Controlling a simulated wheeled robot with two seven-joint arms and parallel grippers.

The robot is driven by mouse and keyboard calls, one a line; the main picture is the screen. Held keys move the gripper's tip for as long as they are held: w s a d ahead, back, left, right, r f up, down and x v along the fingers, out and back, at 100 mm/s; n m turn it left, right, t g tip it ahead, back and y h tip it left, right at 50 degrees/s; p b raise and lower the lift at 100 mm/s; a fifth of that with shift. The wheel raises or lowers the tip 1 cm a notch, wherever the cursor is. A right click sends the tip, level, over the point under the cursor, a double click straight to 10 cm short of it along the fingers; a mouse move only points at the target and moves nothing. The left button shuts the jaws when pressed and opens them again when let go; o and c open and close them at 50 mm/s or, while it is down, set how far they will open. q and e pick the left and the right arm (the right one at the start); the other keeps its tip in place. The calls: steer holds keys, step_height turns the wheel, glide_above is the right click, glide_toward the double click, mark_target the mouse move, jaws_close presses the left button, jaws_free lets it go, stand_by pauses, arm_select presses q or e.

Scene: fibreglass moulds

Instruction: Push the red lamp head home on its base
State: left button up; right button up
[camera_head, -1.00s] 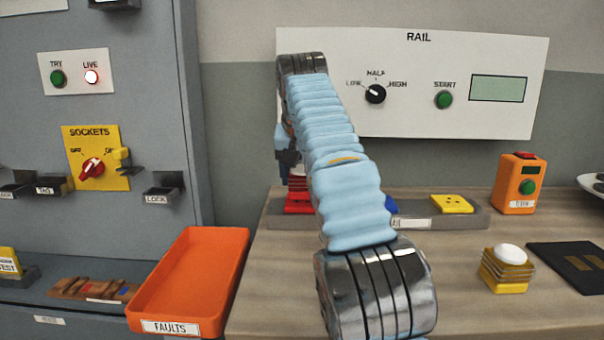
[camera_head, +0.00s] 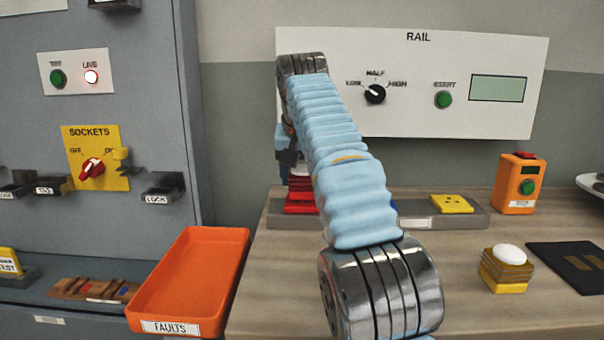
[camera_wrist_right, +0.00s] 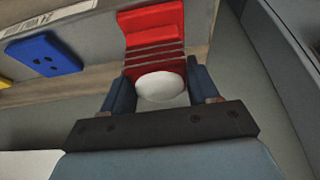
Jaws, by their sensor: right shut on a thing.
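The red lamp head (camera_wrist_right: 160,69) has a white dome (camera_wrist_right: 159,87) and thin dark fins. In the wrist view my right gripper (camera_wrist_right: 161,92) is shut on it, one finger on each side of the dome. Its red base (camera_wrist_right: 152,20) lies straight beyond the fins, in line with the head. In the head view the base (camera_head: 298,208) sits at the left end of the grey rail, and the right gripper (camera_head: 289,163) is above it, partly hidden by my right arm. I cannot tell whether a gap is left between head and base. My left gripper is out of view.
A blue base (camera_wrist_right: 44,54) and a yellow base (camera_head: 452,203) sit farther along the grey rail (camera_head: 480,218). A yellow lamp (camera_head: 503,270) and an orange tester (camera_head: 517,184) stand on the right. An orange FAULTS tray (camera_head: 190,280) is at front left. The RAIL panel (camera_head: 330,110) rises behind.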

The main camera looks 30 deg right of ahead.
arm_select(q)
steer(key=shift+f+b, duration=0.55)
arm_select(e)
steer(key=shift+f, duration=0.6)
steer(key=o, duration=1.1)
steer(key=shift+c, duration=0.2)
